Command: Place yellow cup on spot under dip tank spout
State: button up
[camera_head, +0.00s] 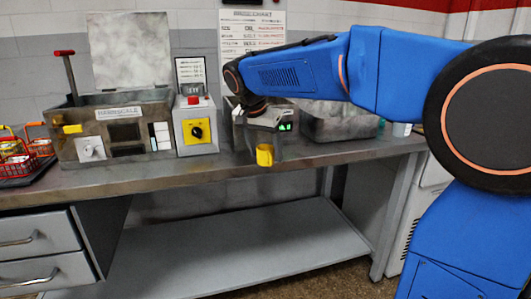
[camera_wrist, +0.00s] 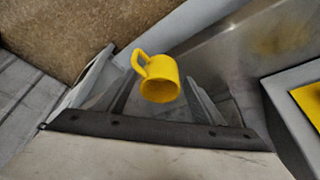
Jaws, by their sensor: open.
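The yellow cup (camera_head: 264,155) shows near the front edge of the bench, below my gripper (camera_head: 270,122) in the head view. In the wrist view the cup (camera_wrist: 160,82) lies between the two spread fingers of my gripper (camera_wrist: 155,92). Its handle points to the upper left, and gaps show on both sides of it. My gripper is open. Whether the cup rests on the bench cannot be told. A grey metal tank (camera_head: 340,122) stands behind my arm, partly hidden. I cannot make out a spout.
Small baskets (camera_head: 22,150) sit on a dark tray at far left. The lower shelf (camera_head: 220,245) is empty.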

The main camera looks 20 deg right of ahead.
jog(key=v, duration=1.1)
jog(key=shift+r, duration=0.2)
